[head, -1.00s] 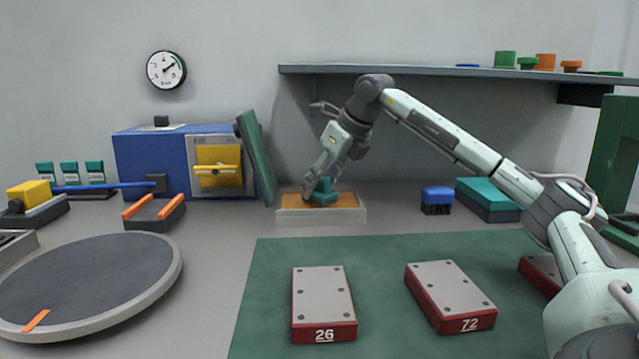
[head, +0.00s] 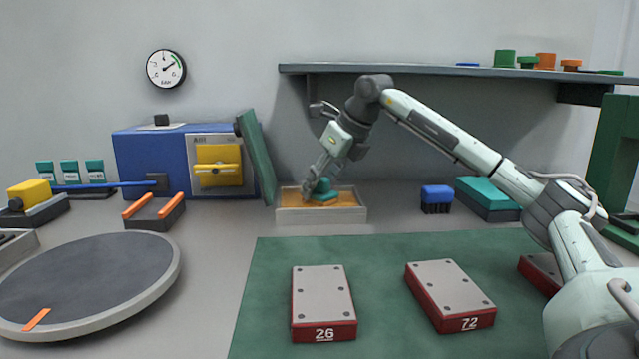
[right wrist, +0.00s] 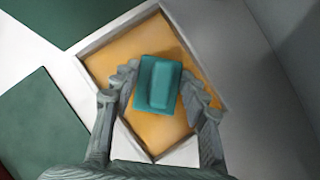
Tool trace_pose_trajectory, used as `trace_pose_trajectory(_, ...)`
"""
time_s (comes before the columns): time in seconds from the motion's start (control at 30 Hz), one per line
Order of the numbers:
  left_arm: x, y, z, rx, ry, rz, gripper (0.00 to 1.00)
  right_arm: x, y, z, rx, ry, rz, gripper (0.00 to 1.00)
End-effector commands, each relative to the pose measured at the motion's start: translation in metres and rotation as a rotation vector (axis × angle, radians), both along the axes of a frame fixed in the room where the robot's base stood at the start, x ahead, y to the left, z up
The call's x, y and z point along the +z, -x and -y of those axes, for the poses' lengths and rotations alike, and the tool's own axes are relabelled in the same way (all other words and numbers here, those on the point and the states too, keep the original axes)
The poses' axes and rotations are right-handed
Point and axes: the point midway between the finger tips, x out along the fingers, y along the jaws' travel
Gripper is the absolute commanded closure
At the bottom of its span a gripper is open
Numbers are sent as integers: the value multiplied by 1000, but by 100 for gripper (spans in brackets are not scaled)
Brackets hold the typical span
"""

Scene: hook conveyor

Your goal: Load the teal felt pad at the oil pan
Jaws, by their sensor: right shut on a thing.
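The teal felt pad (head: 325,187), a flat plate with a raised block on top, is at the oil pan (head: 290,216), a shallow light-rimmed tray with an amber inside. My right gripper (head: 316,193) reaches down to it and is shut on the pad. In the right wrist view the pad (right wrist: 160,84) sits between the two fingers of the gripper (right wrist: 160,88), over the amber floor of the pan (right wrist: 98,44). Whether the pad touches the floor is hard to tell. My left gripper is out of view.
A leaning dark green panel (head: 257,158) and a blue box (head: 150,165) stand left of the pan. A blue brush (head: 437,197) and a teal-topped block (head: 488,192) are to its right. A shelf (head: 450,71) hangs above. Red-sided plates (head: 323,300) lie on the green mat (head: 390,330) in front.

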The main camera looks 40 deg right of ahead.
Motion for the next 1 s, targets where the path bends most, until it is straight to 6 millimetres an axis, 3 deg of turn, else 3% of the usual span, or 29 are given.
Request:
trace_pose_trajectory(0.53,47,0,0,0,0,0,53,49,0,0,0,0,4,79)
trace_pose_trajectory(1.0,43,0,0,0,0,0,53,69,0,0,0,0,4,79)
